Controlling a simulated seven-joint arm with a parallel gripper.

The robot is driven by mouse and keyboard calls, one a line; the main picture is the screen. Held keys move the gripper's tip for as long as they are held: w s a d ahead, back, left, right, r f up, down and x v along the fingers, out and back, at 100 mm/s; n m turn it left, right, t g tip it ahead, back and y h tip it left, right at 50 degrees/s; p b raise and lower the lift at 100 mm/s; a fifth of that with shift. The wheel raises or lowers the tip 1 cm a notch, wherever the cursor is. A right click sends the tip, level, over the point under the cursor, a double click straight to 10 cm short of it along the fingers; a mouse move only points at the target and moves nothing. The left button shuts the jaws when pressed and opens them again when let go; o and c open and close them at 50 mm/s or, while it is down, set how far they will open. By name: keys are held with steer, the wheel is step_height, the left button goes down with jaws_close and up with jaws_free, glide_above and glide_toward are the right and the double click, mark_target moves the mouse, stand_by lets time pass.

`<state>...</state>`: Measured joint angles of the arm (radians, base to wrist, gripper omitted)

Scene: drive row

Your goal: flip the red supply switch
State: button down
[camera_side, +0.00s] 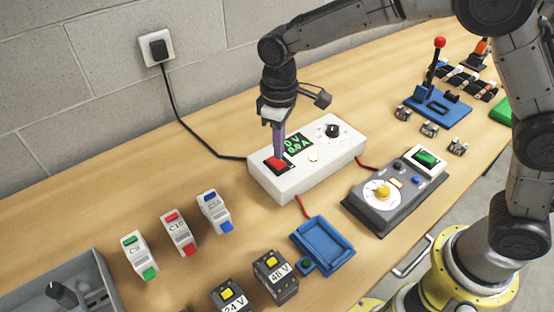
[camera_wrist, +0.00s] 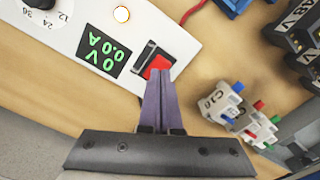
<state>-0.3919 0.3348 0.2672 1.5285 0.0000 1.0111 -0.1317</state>
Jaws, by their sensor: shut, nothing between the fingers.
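The red supply switch (camera_side: 276,164) is a rocker on the top of the white power supply (camera_side: 318,174), at its left end. In the wrist view the red switch (camera_wrist: 157,66) sits in a black frame beside the green display, which reads 0 V and 0.0 A. My gripper (camera_side: 279,157) is shut and empty, pointing down with its fingertips at the switch. In the wrist view the closed fingertips (camera_wrist: 158,75) overlap the lower edge of the red rocker. I cannot tell whether they touch it.
A black cable runs from the supply to a wall plug (camera_side: 158,47). Red leads join it to a blue tray (camera_side: 323,246) and a grey control box (camera_side: 390,190). Several small breakers (camera_side: 178,233) stand at left. A blue lever base (camera_side: 436,103) is at back right.

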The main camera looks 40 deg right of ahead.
mark_target(280, 162)
steer(key=shift+f, duration=1.4)
stand_by(0.9)
steer(key=shift+r, duration=3.6)
steer(key=s+d+r+m+t, duration=0.3)
steer(key=s+d+r+t, duration=0.1)
steer(key=s+d+r, duration=0.75)
steer(key=s+d+f+m, duration=0.1)
steer(key=s+d+f, duration=0.1)
steer(key=s, duration=0.5)
steer(key=s+d+f+m+t, duration=0.1)
steer(key=s+d+f+m, duration=0.1)
steer(key=s, duration=0.4)
steer(key=shift+s+d+f+t, duration=0.3)
steer(key=shift+s+d+f, duration=0.1)
steer(key=shift+d, duration=0.45)
